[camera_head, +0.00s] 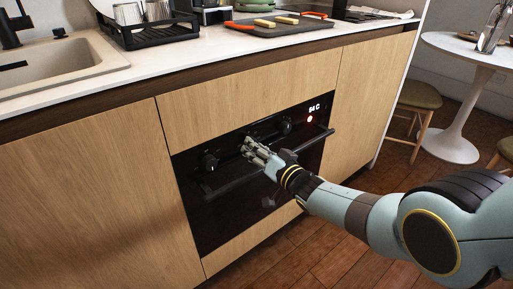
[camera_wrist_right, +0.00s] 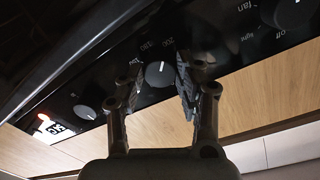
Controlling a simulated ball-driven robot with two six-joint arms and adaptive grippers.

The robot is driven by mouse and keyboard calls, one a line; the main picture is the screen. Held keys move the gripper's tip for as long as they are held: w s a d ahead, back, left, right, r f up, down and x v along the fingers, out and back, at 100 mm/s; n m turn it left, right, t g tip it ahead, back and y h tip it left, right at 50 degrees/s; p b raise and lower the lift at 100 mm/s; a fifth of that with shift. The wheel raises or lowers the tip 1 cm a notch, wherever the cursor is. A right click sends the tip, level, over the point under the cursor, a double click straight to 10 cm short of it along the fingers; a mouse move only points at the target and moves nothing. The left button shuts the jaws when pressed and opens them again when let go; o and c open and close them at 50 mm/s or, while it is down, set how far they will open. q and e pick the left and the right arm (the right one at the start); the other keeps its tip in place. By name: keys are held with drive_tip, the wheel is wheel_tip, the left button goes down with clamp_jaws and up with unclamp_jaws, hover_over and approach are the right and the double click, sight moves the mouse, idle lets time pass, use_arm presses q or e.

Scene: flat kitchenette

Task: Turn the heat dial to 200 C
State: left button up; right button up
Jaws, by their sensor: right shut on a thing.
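The oven's black control panel (camera_head: 228,148) has three round dials. My right gripper (camera_head: 250,146) reaches the middle one, the heat dial, and mostly hides it in the head view. In the right wrist view the heat dial (camera_wrist_right: 158,74) sits between the fingers of my right gripper (camera_wrist_right: 155,82), which is shut on it. A white pointer line shows on the dial, and a "200" mark is printed near it. The display (camera_head: 314,107) seems to read 94 C, with a red light (camera_head: 310,118) below it. My left gripper is not in view.
The left dial (camera_head: 210,161) and right dial (camera_head: 285,127) flank the heat dial. The oven handle (camera_head: 225,188) runs just below the panel. The counter (camera_head: 200,52) above holds a dish rack (camera_head: 150,32) and a tray (camera_head: 270,28). A round table (camera_head: 470,50) stands at right.

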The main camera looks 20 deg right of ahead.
drive_tip(key=shift+s+f, duration=0.1)
drive_tip(key=shift+f, duration=0.05)
idle(0.4)
drive_tip(key=o, duration=1.2)
drive_tip(key=shift+c, duration=0.2)
drive_tip(key=v, duration=1.2)
